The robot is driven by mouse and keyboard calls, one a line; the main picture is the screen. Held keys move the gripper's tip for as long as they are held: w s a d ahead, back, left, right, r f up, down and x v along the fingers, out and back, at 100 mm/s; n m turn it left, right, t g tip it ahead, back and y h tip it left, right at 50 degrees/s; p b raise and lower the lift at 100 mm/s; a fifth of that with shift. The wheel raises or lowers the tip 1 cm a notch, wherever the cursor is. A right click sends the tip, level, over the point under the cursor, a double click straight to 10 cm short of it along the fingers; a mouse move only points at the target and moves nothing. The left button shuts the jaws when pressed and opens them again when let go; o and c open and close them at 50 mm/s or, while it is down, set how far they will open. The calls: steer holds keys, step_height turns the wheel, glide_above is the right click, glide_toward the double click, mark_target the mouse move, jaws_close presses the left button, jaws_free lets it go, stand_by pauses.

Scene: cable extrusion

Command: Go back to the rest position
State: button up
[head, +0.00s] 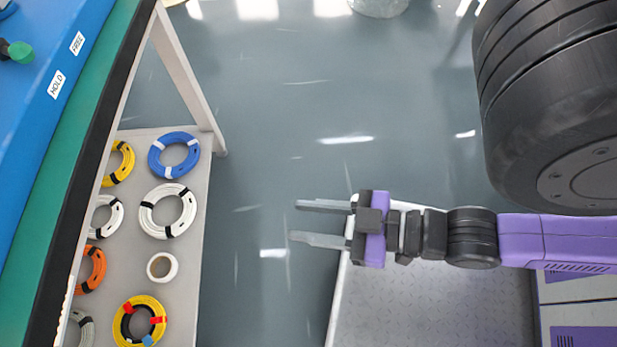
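My gripper (294,221) is in the middle of the head view, with its two grey fingers pointing left. The fingers are apart and nothing is between them. The purple and black arm behind it reaches in from the right edge. The fingertips are over the bare floor (262,120), right of the shelf with cable coils and apart from it. No other view shows the gripper.
At left, a grey shelf (183,270) holds several coils, including a blue coil (157,151) and a white coil (146,215). Above it is a blue and green bench (60,140). A grey textured platform (430,310) lies below my arm. The floor between is clear.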

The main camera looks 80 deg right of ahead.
steer(key=shift+s+r, duration=0.1)
steer(key=shift+r, duration=0.3)
steer(key=shift+r, duration=0.1)
step_height(320, 180, up, 29)
steer(key=p, duration=2.9)
